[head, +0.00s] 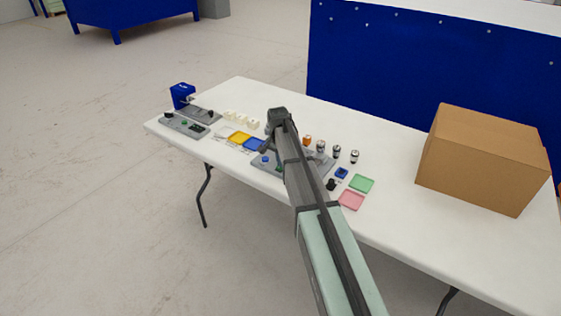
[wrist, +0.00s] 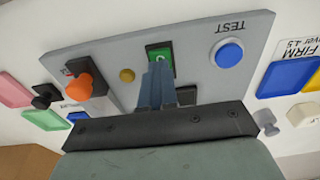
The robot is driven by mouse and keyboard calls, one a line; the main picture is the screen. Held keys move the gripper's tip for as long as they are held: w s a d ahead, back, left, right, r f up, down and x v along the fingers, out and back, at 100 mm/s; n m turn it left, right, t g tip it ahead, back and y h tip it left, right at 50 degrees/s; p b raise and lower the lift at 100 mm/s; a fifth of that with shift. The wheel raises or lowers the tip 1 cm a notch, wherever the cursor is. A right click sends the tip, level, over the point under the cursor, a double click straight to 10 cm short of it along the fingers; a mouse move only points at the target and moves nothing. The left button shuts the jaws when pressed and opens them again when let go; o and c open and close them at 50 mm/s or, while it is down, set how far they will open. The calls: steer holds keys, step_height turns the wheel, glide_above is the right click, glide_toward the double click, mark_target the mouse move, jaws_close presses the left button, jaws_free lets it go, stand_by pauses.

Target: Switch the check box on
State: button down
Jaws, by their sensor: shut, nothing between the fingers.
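The check box is a grey panel (wrist: 110,55) that fills the middle of the wrist view; in the head view its grey plate (head: 320,168) is partly covered by my arm. It carries a green rocker switch (wrist: 158,50), a blue button (wrist: 229,54) marked TEST, an orange knob (wrist: 79,87), a small amber lamp (wrist: 127,75) and a dark window (wrist: 187,95). My gripper (wrist: 158,67) is shut and empty, its fingertips over the near edge of the green switch. Whether they touch it I cannot tell. The fingers hide part of the switch.
A blue tray (wrist: 288,77) lies to the right of the panel in the wrist view, pink (head: 352,200) and green (head: 361,184) trays to its right in the head view. Several small cylinders stand behind the panel. A cardboard box (head: 485,160) occupies the table's right end.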

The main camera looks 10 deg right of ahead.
step_height(320, 180, up, 14)
steer(key=s+a, duration=0.1)
stand_by(0.5)
